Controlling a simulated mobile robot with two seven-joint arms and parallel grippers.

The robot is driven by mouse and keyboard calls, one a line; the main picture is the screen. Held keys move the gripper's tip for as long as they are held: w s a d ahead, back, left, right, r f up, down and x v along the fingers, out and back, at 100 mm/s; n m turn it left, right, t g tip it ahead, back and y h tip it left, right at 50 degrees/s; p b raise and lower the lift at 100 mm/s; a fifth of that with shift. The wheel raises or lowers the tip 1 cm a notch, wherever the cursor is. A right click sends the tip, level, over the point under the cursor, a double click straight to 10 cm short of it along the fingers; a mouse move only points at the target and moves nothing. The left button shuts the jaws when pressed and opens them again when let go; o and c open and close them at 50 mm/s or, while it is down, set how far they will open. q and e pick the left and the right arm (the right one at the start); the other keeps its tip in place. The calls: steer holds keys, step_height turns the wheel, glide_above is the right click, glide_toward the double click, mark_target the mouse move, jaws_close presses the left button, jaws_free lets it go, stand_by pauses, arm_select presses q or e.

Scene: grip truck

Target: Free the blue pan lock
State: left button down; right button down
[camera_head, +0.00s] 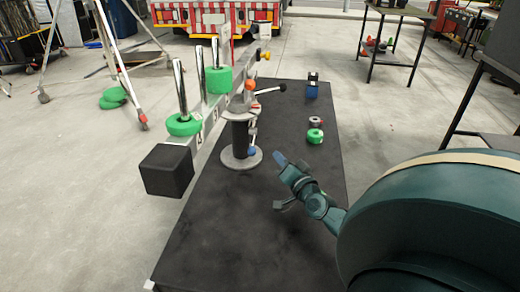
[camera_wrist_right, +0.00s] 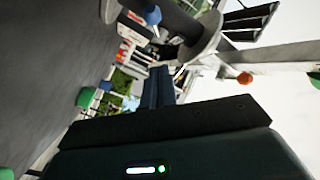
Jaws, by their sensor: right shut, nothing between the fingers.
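The blue pan lock (camera_head: 251,151) is a small blue knob low on the round-based stand (camera_head: 241,157). It also shows near the top of the right wrist view (camera_wrist_right: 153,17). My right gripper (camera_head: 283,163) is shut and empty, to the right of the stand base and apart from the knob. In the right wrist view its fingers (camera_wrist_right: 160,87) are together, with the knob beyond their tips. My left gripper is not in view.
A beam with green weights (camera_head: 184,124) and a black end block (camera_head: 167,170) rests across the stand. Green (camera_head: 315,136) and blue (camera_head: 312,91) items sit on the dark platform (camera_head: 235,240). Its near part is clear. An orange knob (camera_head: 250,85) and a black-tipped handle (camera_head: 281,87) project above.

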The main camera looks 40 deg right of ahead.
steer(key=w, duration=0.2)
steer(key=w+f+b, duration=0.1)
steer(key=w, duration=0.2)
steer(key=w+b, duration=0.1)
steer(key=w, duration=0.2)
steer(key=shift+w+d+f, duration=0.2)
steer(key=shift+w+f, duration=0.05)
steer(key=shift+f, duration=0.05)
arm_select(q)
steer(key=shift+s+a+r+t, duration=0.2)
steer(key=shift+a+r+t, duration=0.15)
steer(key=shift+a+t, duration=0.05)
arm_select(e)
steer(key=shift+w, duration=0.1)
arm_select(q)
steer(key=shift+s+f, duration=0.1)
arm_select(e)
steer(key=shift+f, duration=0.15)
